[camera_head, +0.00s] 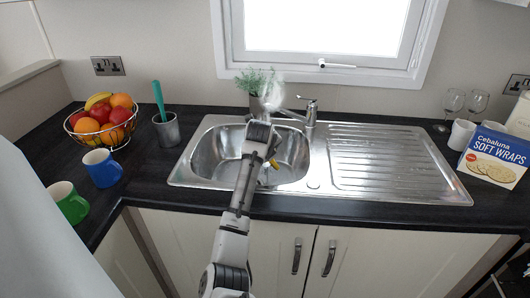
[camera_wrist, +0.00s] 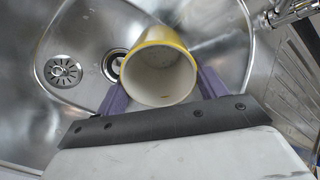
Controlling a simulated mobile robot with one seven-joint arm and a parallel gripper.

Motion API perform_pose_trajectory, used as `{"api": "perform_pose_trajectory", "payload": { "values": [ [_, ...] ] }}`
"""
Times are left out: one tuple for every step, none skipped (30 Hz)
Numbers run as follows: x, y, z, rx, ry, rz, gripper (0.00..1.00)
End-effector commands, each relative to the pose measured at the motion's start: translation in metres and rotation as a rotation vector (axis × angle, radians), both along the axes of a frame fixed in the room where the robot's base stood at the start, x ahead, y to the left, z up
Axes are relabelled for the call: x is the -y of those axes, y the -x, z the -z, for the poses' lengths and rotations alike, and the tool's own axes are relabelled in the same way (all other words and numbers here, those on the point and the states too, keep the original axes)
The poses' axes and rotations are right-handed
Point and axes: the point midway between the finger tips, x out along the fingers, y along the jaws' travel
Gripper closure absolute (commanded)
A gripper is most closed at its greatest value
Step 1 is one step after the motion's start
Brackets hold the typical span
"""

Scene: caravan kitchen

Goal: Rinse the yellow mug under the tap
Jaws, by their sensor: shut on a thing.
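In the wrist view the yellow mug (camera_wrist: 158,72) is between the two purple fingers of my gripper (camera_wrist: 160,92), which is shut on it. Its pale inside faces the wrist camera and looks empty. The sink basin (camera_wrist: 90,25) with its drain lies beyond the mug. In the head view my gripper (camera_head: 262,140) is over the sink basin (camera_head: 205,155), and only a small yellow bit of the mug (camera_head: 274,164) shows beside my arm. The tap (camera_head: 309,112) stands behind the basin, to the right of my gripper. I cannot see any water running.
A ribbed steel drainer (camera_head: 385,155) lies right of the basin. A blue mug (camera_head: 103,168), a green mug (camera_head: 70,202), a fruit basket (camera_head: 101,122) and a grey pot (camera_head: 166,130) stand on the left.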

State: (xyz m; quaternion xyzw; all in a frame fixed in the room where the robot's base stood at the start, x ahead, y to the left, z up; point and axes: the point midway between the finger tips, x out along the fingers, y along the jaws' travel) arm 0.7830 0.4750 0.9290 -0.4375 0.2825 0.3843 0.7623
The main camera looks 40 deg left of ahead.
Motion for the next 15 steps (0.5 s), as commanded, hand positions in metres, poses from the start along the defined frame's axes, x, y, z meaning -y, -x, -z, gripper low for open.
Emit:
{"api": "perform_pose_trajectory", "payload": {
  "values": [
    [0.000,0.000,-0.001,0.002,-0.001,0.000,0.61],
    [0.000,0.000,-0.001,0.002,-0.001,0.000,0.61],
    [0.000,0.000,-0.001,0.002,-0.001,0.000,0.61],
    [0.000,0.000,-0.001,0.002,-0.001,0.000,0.61],
    [0.000,0.000,-0.001,0.002,-0.001,0.000,0.61],
    [0.000,0.000,-0.002,0.002,-0.001,0.000,0.61],
    [0.000,0.000,-0.002,0.002,-0.001,0.000,0.61],
    [0.000,0.000,-0.003,0.002,-0.001,0.000,0.61],
    [0.000,0.000,-0.005,0.002,-0.001,0.000,0.61],
    [0.000,0.001,-0.006,0.002,-0.001,0.000,0.61],
    [0.001,0.001,-0.008,0.002,-0.001,0.000,0.61],
    [0.001,0.002,-0.011,0.003,-0.001,0.000,0.61],
    [0.002,0.003,-0.014,0.004,-0.002,0.000,0.61],
    [0.002,0.004,-0.016,0.004,-0.002,0.000,0.61],
    [0.003,0.005,-0.019,0.004,-0.002,0.000,0.61]
  ]
}}
